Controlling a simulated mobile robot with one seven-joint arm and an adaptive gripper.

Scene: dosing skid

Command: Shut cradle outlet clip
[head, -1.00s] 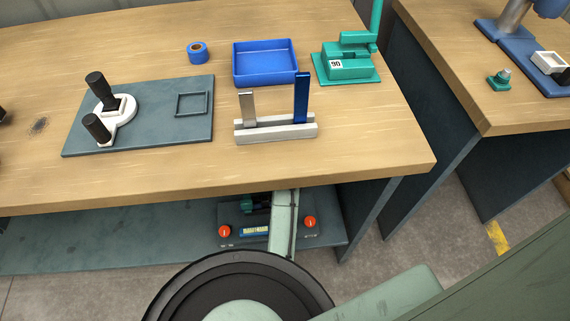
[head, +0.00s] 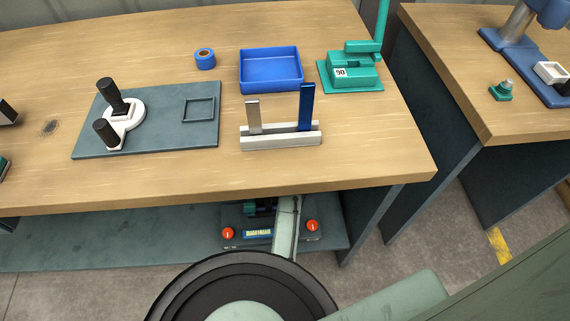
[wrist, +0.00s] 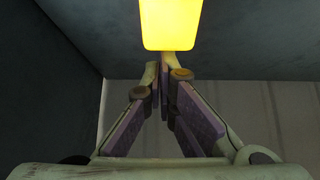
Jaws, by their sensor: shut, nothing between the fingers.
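A pale grey cradle (head: 281,141) stands on the bench, right of its middle, in the head view. Two flat clips stand upright on it: a shorter grey one (head: 254,116) at the left end and a taller blue one (head: 306,108) at the right end. Which one is the outlet clip, I cannot tell. No tube or cartridge shows in the cradle. My gripper (wrist: 165,78) shows in the wrist view with its fingers together and empty. A bright yellow block (wrist: 171,25) is just beyond the fingertips; contact is unclear. The head view does not show my gripper clearly.
On the bench (head: 370,170) are a dark plate (head: 165,140) with black-handled parts, a blue tray (head: 270,68), a blue roll (head: 205,59) and a green stand (head: 350,75). A lower shelf unit has red knobs (head: 312,226). A second bench (head: 450,80) stands right.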

